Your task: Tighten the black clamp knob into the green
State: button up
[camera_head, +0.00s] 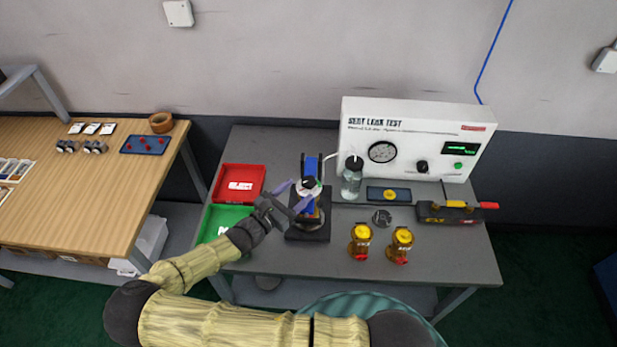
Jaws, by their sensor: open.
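The clamp fixture (309,229) stands on the grey bench, with a black base and a blue and black upright frame. The black clamp knob (308,183) appears at its top, over a pale round part. Any green mark around the knob is too small to make out. My gripper (296,194) reaches in from the lower left, with its purplish fingers spread beside the knob. It looks empty. I cannot tell whether a finger touches the knob. The gripper hides part of the fixture's left side.
The red tray (228,194) and green tray (211,232) lie left of the fixture. A clear bottle (351,181) stands close to its right, before the seat leak tester (455,125). Two yellow valve parts (360,241) stand at the front right. The bench's right front is clear.

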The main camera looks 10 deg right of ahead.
aim_at(304, 187)
jog(key=p+x, duration=0.1)
jog(key=x, duration=0.4)
jog(key=shift+d+r+p, duration=0.15)
jog(key=shift+p, duration=0.2)
jog(key=shift+w+d, duration=0.15)
jog(key=shift+w, duration=0.15)
jog(key=shift+s, duration=0.1)
jog(key=shift+d, duration=0.1)
jog(key=c, duration=1)
jog(key=shift+o, duration=0.2)
